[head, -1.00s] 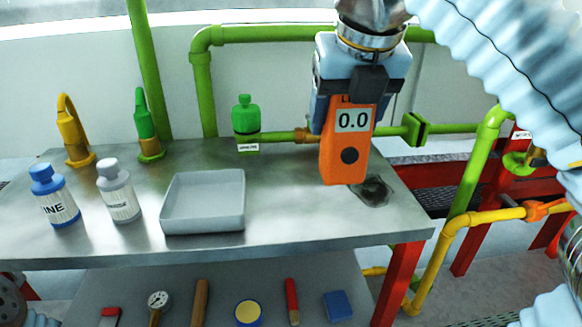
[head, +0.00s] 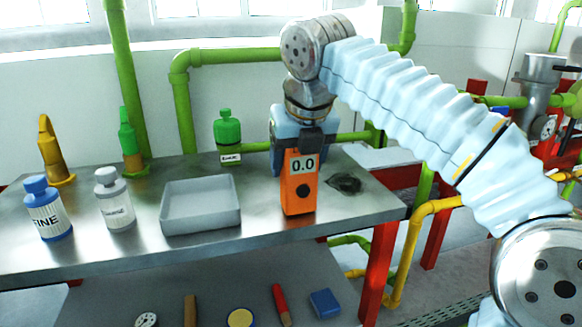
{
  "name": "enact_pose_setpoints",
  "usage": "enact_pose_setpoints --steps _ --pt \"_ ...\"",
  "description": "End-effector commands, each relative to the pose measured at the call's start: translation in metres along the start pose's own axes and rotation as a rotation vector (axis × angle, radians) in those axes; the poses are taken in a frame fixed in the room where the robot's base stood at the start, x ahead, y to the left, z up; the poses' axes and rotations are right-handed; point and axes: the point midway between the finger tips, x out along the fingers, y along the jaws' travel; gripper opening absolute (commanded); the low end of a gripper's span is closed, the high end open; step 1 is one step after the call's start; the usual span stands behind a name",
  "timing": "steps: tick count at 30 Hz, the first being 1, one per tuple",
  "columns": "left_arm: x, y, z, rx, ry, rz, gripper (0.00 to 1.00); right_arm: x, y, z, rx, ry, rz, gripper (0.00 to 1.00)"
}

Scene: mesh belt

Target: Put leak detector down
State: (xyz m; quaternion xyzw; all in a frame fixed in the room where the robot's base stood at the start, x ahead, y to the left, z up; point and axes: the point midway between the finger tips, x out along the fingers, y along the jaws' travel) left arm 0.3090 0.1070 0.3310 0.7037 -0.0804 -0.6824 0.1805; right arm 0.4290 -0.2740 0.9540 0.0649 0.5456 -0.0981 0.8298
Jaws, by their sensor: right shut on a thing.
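The leak detector (head: 299,186) is an orange box with a white display reading 0.0 and a dark round button. It is upright at the right part of the steel table (head: 272,238), right of the grey tray. Its lower end appears at the tabletop; I cannot tell for sure whether it touches. My right gripper (head: 311,143) is shut on its upper end from above, and the fingers partly hide its top. My left gripper is not in view.
A grey tray (head: 201,229) stands just left of the detector. A white bottle (head: 115,202), a blue-capped bottle (head: 47,211) and a green bottle (head: 228,132) stand on the table. A dark drain-like patch (head: 345,184) lies to the right. A lower shelf (head: 225,290) holds tools.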

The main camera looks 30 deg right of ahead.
Motion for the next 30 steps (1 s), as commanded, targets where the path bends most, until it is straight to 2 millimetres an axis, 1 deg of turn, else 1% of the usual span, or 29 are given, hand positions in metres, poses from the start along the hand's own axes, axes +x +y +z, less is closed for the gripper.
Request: enact_pose_setpoints --steps 5,8,9,13,20,23,26,29,30 --pt "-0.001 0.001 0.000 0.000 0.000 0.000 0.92 -0.001 0.000 0.000 0.001 0.000 0.000 0.17" --pt "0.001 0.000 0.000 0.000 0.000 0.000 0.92 0.002 0.000 -0.001 0.001 0.000 0.000 0.17" --pt "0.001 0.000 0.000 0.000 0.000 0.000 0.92 0.002 0.000 -0.001 0.001 0.001 -0.001 0.71" --pt "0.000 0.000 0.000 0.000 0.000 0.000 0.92 0.002 0.000 -0.001 0.001 0.001 -0.001 0.91" --pt "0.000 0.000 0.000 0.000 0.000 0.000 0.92 0.002 0.000 -0.001 0.001 0.001 -0.001 0.92" --pt "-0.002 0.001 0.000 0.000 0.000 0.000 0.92 -0.002 0.000 0.001 0.001 0.000 0.000 0.92" --pt "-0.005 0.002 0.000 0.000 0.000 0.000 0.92 -0.014 0.001 0.002 0.000 -0.002 0.001 0.92" --pt "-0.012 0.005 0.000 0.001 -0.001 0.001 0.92 -0.035 0.001 0.002 0.000 -0.002 0.002 0.92" --pt "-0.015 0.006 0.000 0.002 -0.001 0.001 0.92 -0.045 0.001 0.003 0.000 -0.004 0.002 0.92"
